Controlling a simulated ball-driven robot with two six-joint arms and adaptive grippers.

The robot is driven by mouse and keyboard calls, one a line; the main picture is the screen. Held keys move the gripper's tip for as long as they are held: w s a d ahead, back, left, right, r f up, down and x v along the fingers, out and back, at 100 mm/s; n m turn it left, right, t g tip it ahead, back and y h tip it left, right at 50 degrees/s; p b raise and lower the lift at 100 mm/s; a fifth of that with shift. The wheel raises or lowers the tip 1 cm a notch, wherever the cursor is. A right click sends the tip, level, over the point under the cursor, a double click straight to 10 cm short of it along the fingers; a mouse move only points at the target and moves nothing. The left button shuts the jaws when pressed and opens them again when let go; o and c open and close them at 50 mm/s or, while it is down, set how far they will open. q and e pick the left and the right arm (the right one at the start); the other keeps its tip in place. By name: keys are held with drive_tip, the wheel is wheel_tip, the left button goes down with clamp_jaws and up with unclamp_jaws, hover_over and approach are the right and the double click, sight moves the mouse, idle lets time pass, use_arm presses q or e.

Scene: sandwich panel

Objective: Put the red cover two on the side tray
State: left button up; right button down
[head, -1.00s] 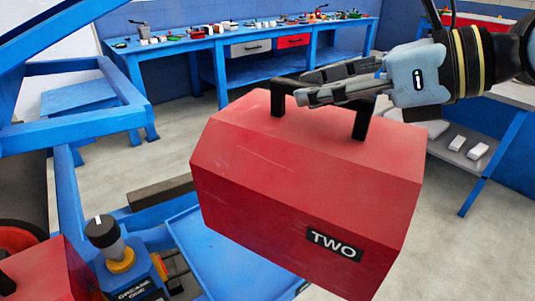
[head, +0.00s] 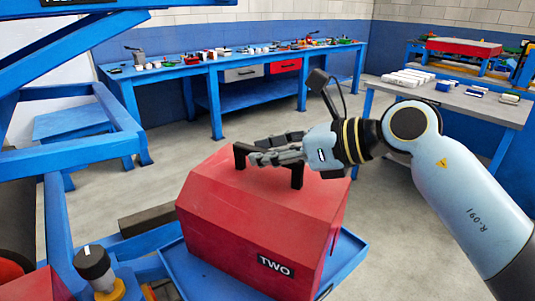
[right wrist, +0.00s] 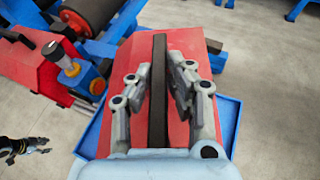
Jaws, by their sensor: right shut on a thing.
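The red cover two (head: 255,225) is a red box-like cover with a black handle and a "TWO" label. It is over the blue side tray (head: 352,243), whose rim shows around it; I cannot tell whether it touches the tray floor. My right gripper (head: 262,155) is shut on the cover's black handle. In the right wrist view, the gripper's fingers (right wrist: 157,95) lie on both sides of the handle, with the red cover (right wrist: 190,50) below and the tray (right wrist: 228,118) beyond its edges. My left gripper is not in the head view.
A grease unit with a black-topped knob (head: 93,264) stands left of the tray. Another red cover (head: 38,286) is at the lower left. A blue workbench (head: 215,62) with small items is at the back, and a grey table (head: 455,98) at the right.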

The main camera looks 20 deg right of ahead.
drive_tip(key=c, duration=1.3)
unclamp_jaws()
drive_tip(key=shift+o, duration=0.2)
drive_tip(key=shift+d, duration=0.1)
drive_tip(key=v, duration=1)
drive_tip(key=shift+s+d, duration=0.2)
drive_tip(key=shift+s, duration=0.05)
drive_tip(key=shift+s+d+r, duration=0.35)
drive_tip(key=shift+s+d, duration=0.05)
